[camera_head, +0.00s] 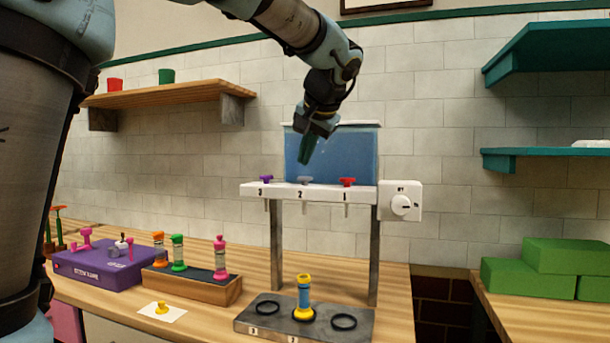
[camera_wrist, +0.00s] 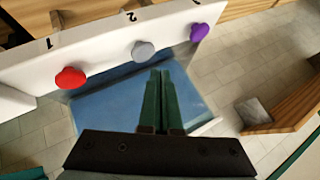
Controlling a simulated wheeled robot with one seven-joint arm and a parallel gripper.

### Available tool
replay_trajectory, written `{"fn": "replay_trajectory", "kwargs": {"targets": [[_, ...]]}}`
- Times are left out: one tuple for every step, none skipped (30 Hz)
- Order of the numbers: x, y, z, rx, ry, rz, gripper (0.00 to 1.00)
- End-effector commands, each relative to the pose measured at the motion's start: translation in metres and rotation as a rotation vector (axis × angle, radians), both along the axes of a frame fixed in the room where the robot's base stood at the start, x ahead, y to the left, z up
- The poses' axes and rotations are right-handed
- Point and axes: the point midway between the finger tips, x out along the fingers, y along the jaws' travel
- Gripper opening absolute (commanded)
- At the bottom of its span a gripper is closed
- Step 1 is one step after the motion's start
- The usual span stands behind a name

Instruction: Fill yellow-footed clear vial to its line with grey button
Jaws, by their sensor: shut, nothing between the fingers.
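The yellow-footed vial (camera_head: 304,296) stands upright on the middle ring of the dark base, below spout 2. Its body looks blue inside; its fill line is too small to make out. The grey button (camera_head: 304,181) sits on the white dispenser bar above number 2, between the purple and red buttons; it also shows in the wrist view (camera_wrist: 143,51). My gripper (camera_head: 306,158) is shut and empty, its green fingers pointing down just above the grey button. In the wrist view the fingertips (camera_wrist: 161,72) appear close to the button, apart from it.
The red button (camera_head: 347,182) and purple button (camera_head: 266,178) flank the grey one. A blue tank (camera_head: 350,155) stands behind the bar, and a white dial box (camera_head: 400,201) at its right. A wooden rack (camera_head: 200,288) with several vials and a purple box (camera_head: 95,266) stand left.

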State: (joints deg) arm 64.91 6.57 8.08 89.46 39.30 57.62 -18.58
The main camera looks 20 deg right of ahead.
Motion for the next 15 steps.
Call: {"fn": "replay_trajectory", "kwargs": {"targets": [[0.000,0.000,0.009,-0.001,0.000,0.001,0.00],[0.000,0.000,0.012,-0.001,0.000,0.001,0.00],[0.000,0.000,0.016,-0.001,0.000,0.001,0.00],[0.000,0.000,0.019,-0.001,0.000,0.001,0.00],[0.000,0.000,0.022,0.000,0.000,0.000,0.00],[0.000,0.000,0.026,0.000,-0.001,0.001,0.00],[0.000,0.000,0.029,0.000,-0.001,0.000,0.00],[0.000,0.000,0.032,0.000,-0.001,0.000,0.00],[0.000,0.000,0.036,0.000,-0.001,0.000,0.00],[0.000,0.000,0.038,0.000,-0.001,0.000,0.00],[0.000,0.000,0.040,0.000,-0.001,0.001,0.00],[0.000,0.000,0.041,0.000,0.000,0.000,0.00],[0.000,0.000,0.042,0.000,0.000,0.000,0.00],[0.000,0.000,0.042,0.000,0.000,0.000,0.00],[0.000,0.000,0.041,0.000,0.000,0.000,0.00]]}}
